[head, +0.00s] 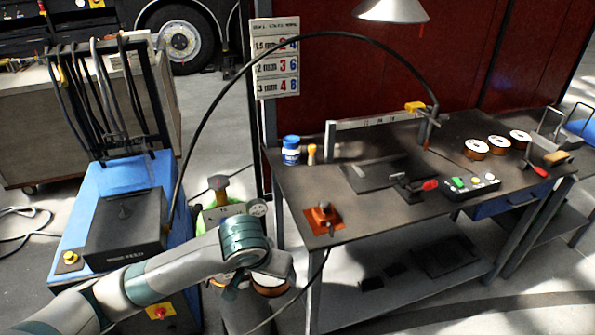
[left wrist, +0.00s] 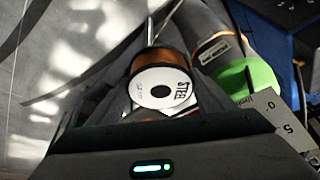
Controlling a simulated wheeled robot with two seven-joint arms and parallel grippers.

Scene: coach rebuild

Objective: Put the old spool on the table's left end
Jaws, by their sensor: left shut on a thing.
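A spool with copper-brown wire and a white face lettered "STEE…" (left wrist: 162,84) is between the dark fingers of my left gripper (left wrist: 158,98), which is shut on it. In the head view part of the spool (head: 270,290) shows low, beneath the end of my left arm. It is in front of and below the table's left end, apart from the tabletop. The grey workbench table (head: 290,185) has bare surface at its left end, between a blue-and-white jar and an orange block. My right gripper is not in view.
A curved black cable (head: 330,35) arches over the table. A blue welding machine (head: 120,215) stands left.

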